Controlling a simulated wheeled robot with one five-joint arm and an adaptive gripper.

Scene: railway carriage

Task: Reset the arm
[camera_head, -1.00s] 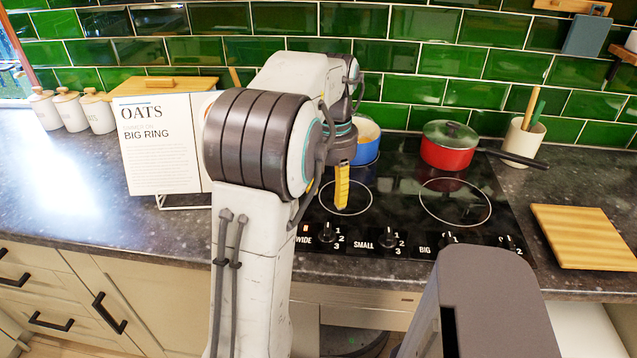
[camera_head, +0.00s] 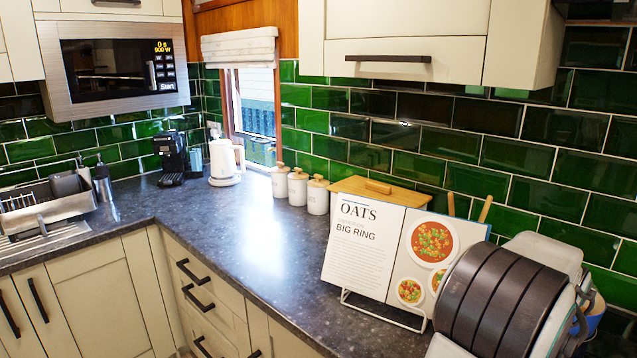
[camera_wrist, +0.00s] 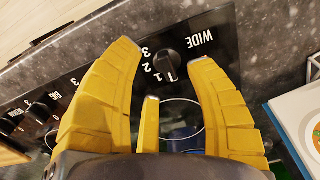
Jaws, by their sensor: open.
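In the head view my arm's dark ribbed joint stands at the lower right, and the gripper itself is out of the picture. A blue pot (camera_head: 595,312) is partly hidden behind the arm there.
An open recipe book (camera_head: 365,245) stands on the dark counter (camera_head: 225,235) left of my arm. Several white jars (camera_head: 298,187), a kettle (camera_head: 225,163) and a coffee machine (camera_head: 172,155) stand further back. A dish rack (camera_head: 40,210) is at far left.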

